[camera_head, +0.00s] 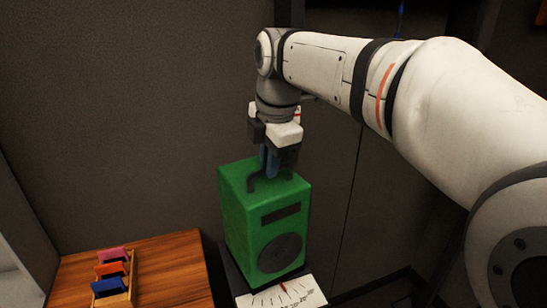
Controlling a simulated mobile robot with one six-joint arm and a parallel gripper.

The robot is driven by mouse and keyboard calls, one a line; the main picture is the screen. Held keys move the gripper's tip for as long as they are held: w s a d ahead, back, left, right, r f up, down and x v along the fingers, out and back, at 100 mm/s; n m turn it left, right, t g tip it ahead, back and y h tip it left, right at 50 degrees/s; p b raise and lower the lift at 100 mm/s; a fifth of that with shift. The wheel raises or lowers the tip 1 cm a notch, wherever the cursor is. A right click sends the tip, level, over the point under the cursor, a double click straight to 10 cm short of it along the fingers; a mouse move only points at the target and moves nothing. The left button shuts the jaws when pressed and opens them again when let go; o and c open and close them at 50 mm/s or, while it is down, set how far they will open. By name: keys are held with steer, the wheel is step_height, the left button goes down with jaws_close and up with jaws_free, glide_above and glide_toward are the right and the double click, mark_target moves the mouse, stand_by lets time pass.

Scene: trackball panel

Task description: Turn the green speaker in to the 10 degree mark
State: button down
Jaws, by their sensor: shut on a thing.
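The green speaker (240,222) stands upright on a dark stand in the lower middle of the head view. Its front has a dark slot and a round dark cone, and faces toward the lower right. A dark handle (256,184) rises from its top. My gripper (269,172) is above the speaker, pointing down, with its bluish fingers shut on the handle. A white scale plate (276,301) with black tick marks and a red mark lies in front of the speaker's base. Its numbers are too small to read.
A wooden table (168,264) stands at the lower left. On it a wooden rack holds a pink item (112,254), an orange item (110,269) and a blue item (108,286). A dark wall is close behind the speaker. My arm comes in from the right.

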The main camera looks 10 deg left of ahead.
steer(key=shift+w+r, duration=0.1)
steer(key=c, duration=1.7)
jaws_free()
steer(key=shift+d, duration=0.15)
steer(key=shift+o, duration=1.2)
step_height(320, 180, up, 8)
steer(key=s, duration=0.1)
steer(key=shift+s+d+f, duration=0.2)
steer(key=shift+d, duration=0.15)
